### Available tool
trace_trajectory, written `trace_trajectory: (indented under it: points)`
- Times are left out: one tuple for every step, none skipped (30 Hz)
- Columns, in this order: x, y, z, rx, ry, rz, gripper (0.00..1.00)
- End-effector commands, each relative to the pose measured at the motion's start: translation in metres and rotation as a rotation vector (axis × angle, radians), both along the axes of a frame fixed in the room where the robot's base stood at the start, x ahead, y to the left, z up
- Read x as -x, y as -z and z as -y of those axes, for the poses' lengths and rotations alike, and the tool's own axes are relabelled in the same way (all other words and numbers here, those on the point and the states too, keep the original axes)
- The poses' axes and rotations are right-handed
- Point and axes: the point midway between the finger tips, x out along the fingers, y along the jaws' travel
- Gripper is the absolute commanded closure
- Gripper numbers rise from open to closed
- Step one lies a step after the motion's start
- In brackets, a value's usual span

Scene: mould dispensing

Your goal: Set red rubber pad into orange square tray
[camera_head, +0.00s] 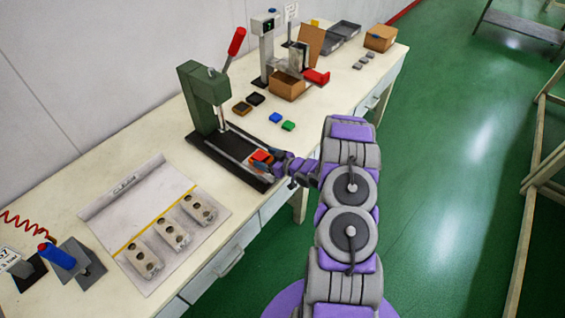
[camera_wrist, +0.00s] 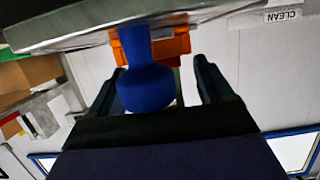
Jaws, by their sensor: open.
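A small orange-red square piece (camera_head: 261,156) sits on the black base of the green press. It looks like the orange tray, with a redder top face; I cannot tell for sure whether the red pad lies in it. The wrist view shows the orange tray (camera_wrist: 172,47) beyond my fingers. My gripper (camera_head: 277,164) is at the front edge of the press base, close beside the tray. In the wrist view my gripper (camera_wrist: 160,85) is open, its two dark fingers on either side of a blue knob-shaped part (camera_wrist: 146,85). I cannot see finger contact.
The green press (camera_head: 203,92) with a red-handled lever stands behind the tray. A blue pad (camera_head: 275,117) and a green pad (camera_head: 288,125) lie to the right, with two dark square pieces (camera_head: 248,103) behind. A mat marked CLEAN (camera_head: 125,205) with metal moulds lies left.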

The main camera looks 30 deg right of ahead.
Motion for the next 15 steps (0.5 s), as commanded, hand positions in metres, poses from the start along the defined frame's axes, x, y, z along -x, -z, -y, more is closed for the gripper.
trace_trajectory:
  points:
    - [0.007, -0.002, 0.004, -0.002, 0.005, -0.003, 0.2]
    - [0.012, -0.004, 0.006, -0.003, 0.005, -0.002, 0.2]
    - [0.019, -0.007, 0.008, -0.003, 0.006, -0.001, 0.2]
    - [0.024, -0.009, 0.01, -0.003, 0.005, -0.001, 0.2]
    - [0.03, -0.011, 0.012, -0.004, 0.006, -0.002, 0.2]
    - [0.038, -0.013, 0.015, -0.005, 0.006, -0.002, 0.2]
    - [0.044, -0.015, 0.017, -0.005, 0.006, -0.001, 0.2]
    - [0.05, -0.017, 0.019, -0.004, 0.005, 0.0, 0.2]
    - [0.056, -0.02, 0.022, -0.002, 0.006, 0.0, 0.2]
    - [0.062, -0.022, 0.025, -0.001, 0.007, 0.001, 0.2]
    - [0.067, -0.024, 0.027, -0.001, 0.007, 0.001, 0.2]
    - [0.074, -0.026, 0.029, 0.0, 0.006, 0.001, 0.2]
    - [0.08, -0.028, 0.031, 0.0, 0.006, 0.001, 0.2]
    - [0.085, -0.03, 0.033, 0.0, 0.006, 0.0, 0.2]
    - [0.092, -0.032, 0.035, 0.0, 0.005, 0.0, 0.2]
